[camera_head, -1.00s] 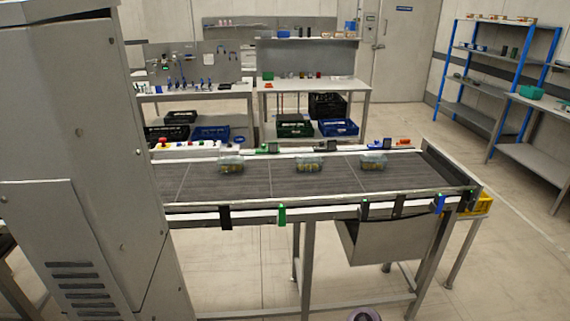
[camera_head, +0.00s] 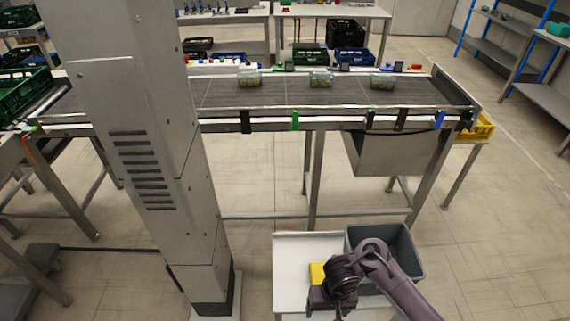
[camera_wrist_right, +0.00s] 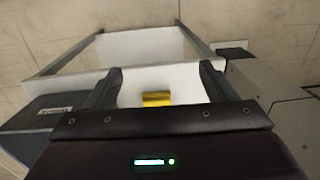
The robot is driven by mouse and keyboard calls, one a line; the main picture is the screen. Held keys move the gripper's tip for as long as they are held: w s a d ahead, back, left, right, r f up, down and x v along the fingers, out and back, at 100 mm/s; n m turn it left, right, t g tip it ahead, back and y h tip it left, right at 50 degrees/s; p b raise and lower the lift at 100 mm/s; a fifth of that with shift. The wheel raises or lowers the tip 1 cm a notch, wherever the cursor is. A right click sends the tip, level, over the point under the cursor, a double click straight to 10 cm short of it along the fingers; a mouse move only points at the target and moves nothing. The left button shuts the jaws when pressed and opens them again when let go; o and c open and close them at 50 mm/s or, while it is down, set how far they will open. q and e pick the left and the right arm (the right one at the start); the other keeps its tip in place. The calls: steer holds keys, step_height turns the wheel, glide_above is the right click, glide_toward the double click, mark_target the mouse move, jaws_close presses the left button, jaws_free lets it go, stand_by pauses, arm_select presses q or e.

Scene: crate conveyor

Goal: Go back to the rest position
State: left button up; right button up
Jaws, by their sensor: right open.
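My right gripper (camera_head: 326,298) is low in the head view, over a small white table (camera_head: 300,248). In the right wrist view its two fingers (camera_wrist_right: 160,72) stand apart with nothing held between them. A yellow object (camera_head: 317,273) lies on the white table beside the gripper, partly hidden by it. This yellow object (camera_wrist_right: 157,99) also shows beyond the hand, between the fingers in the picture; its exact distance cannot be told. My left gripper is not in view.
A grey bin (camera_head: 412,254) stands at the white table's right side, close to my right arm. A conveyor (camera_head: 225,94) carries three clear containers (camera_head: 320,79). A tall grey column (camera_head: 150,130) stands left. A yellow crate (camera_head: 482,129) sits at the conveyor's right end.

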steer(key=s+f+y, duration=0.1)
steer(key=s+f, duration=0.2)
steer(key=f, duration=0.3)
steer(key=s+a+f+y+b, duration=0.1)
steer(key=s+f+y, duration=0.15)
steer(key=f, duration=0.35)
steer(key=s+f, duration=0.3)
steer(key=f, duration=0.3)
steer(key=s+d+f+n+h, duration=0.1)
steer(key=s+d+f+h, duration=0.1)
steer(key=s+d+f, duration=0.4)
steer(key=s+d+f+n+t+h, duration=0.1)
steer(key=s+d+f, duration=0.5)
steer(key=s, duration=0.8)
steer(key=shift+d+f+h+b, duration=0.4)
steer(key=shift+f+h, duration=0.15)
steer(key=shift+f, duration=0.1)
